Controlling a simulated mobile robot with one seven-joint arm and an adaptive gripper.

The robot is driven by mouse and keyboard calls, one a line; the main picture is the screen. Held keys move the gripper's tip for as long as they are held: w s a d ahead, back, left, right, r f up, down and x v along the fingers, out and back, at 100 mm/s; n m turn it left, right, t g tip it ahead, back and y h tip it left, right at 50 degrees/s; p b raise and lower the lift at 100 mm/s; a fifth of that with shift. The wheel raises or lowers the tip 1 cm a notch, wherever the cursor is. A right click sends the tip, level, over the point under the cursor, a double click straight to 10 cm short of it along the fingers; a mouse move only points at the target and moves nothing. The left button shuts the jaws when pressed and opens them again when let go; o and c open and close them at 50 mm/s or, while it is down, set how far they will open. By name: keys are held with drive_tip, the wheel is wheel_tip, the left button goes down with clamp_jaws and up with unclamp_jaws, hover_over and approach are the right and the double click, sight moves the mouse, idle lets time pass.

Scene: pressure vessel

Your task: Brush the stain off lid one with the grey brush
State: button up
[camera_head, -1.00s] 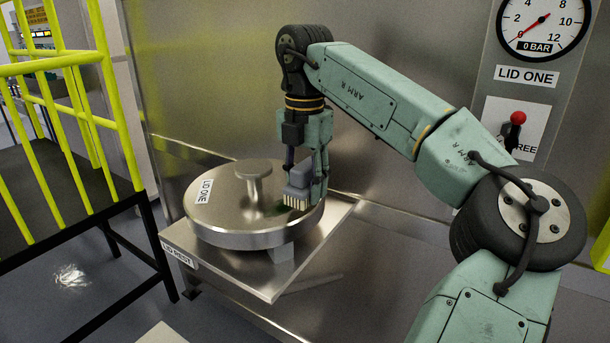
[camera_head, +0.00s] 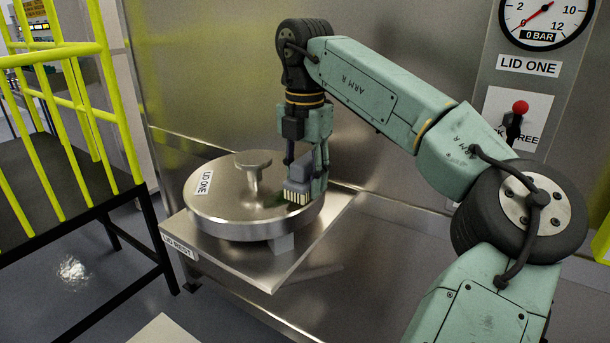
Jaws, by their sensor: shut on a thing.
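Lid one (camera_head: 225,212) is a round metal disc with a mushroom-shaped knob (camera_head: 252,170) and a "LID ONE" label. It lies flat on the lid rest (camera_head: 275,273), a metal shelf. My gripper (camera_head: 305,165) is shut on the grey brush (camera_head: 300,176), over the right part of the lid. The brush's pale bristles (camera_head: 297,197) point down at the lid's top and look to be touching it.
A yellow railing (camera_head: 110,90) stands on a dark platform at the left. A metal wall (camera_head: 210,90) rises behind the lid. At the right, a panel holds a gauge (camera_head: 545,18) reading 0 bar, a "LID ONE" sign and a red-knobbed lever (camera_head: 517,115).

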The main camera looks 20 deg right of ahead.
drive_tip(key=shift+f+b, duration=0.4)
drive_tip(key=shift+f, duration=0.25)
drive_tip(key=shift+w+a+r, duration=0.1)
drive_tip(key=shift+r, duration=0.05)
